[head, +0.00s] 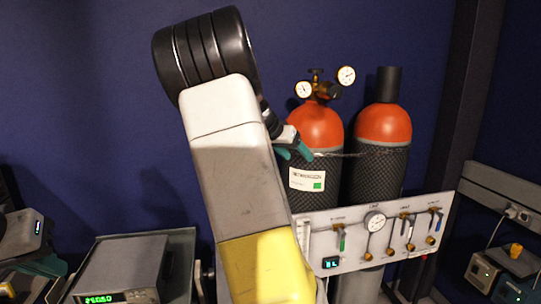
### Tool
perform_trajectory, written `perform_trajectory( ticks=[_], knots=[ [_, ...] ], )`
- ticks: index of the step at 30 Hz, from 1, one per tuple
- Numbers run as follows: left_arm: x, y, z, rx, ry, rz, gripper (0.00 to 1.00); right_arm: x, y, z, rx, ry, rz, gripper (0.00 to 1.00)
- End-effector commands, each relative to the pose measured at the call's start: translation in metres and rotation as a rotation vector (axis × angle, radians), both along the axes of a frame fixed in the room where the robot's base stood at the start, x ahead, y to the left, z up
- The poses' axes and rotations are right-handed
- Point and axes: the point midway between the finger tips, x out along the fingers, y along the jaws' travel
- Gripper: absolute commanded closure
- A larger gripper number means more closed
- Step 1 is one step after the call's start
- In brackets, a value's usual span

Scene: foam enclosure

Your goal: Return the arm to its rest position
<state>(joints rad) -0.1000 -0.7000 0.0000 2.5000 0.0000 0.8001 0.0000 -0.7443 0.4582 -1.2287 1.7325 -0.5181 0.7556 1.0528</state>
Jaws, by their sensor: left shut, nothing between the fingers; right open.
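My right arm (235,175) rises through the middle of the head view, with a grey and yellow link and a black joint at its top. My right gripper (294,152) shows just past the link's right edge. Its teal fingers are apart, with part of the gripper hidden behind the arm. It appears in front of the left gas cylinder (312,128); whether it touches the cylinder cannot be told. My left gripper (46,266) is low at the left edge, its teal fingers shut and empty, beside a grey bench instrument.
A second orange-topped cylinder (382,125) stands to the right. A white valve panel (360,262) with gauges and levers is in front of both. The bench instrument (125,268) has a green display. Equipment (505,275) lines the right wall. The blue wall at upper left is bare.

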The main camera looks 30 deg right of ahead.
Motion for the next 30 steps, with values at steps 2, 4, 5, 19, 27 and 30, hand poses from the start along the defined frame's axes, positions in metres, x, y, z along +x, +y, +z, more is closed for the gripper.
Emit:
perform_trajectory(
  ticks=[2,4,5,19,27,30],
  knots=[
    [0.000,0.000,0.000,0.000,0.000,0.000,1.00,0.000,0.000,-0.001,0.003,0.001,0.001,0.30],
    [0.000,0.000,0.000,0.000,0.000,0.000,1.00,0.000,0.000,-0.001,0.003,0.001,0.001,0.30],
    [0.000,0.000,0.000,0.000,0.000,0.000,1.00,0.000,0.000,-0.001,0.003,0.001,0.001,0.30],
    [0.000,0.000,0.000,0.000,0.000,0.000,1.00,-0.011,0.007,-0.021,0.087,0.026,0.031,0.30],
    [0.000,0.000,0.000,0.000,0.000,0.000,1.00,-0.066,0.098,-0.071,0.479,0.085,0.340,0.30],
    [0.000,0.000,0.000,0.000,0.000,0.000,1.00,-0.092,0.142,-0.063,0.572,0.073,0.507,0.30]
  ],
)
